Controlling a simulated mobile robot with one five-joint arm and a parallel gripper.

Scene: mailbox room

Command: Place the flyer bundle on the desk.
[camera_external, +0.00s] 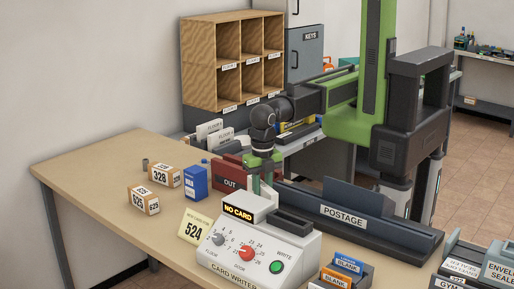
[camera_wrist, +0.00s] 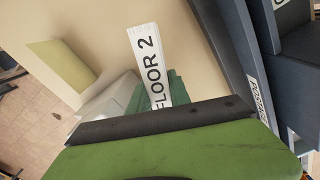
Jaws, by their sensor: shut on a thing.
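The flyer bundle (camera_wrist: 146,58), white and marked FLOOR 2, shows in the wrist view between the green fingers of my gripper (camera_wrist: 172,90). My gripper is shut on it. Whether the bundle touches the desk cannot be told.
The card writer (camera_external: 255,255) stands in front of my gripper. A red OUT tray (camera_external: 229,173) is to its left and the dark POSTAGE unit (camera_external: 345,216) to its right. A blue box (camera_external: 195,183) and two small numbered boxes (camera_external: 143,199) stand farther left. Pigeonholes (camera_external: 228,55) rise behind.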

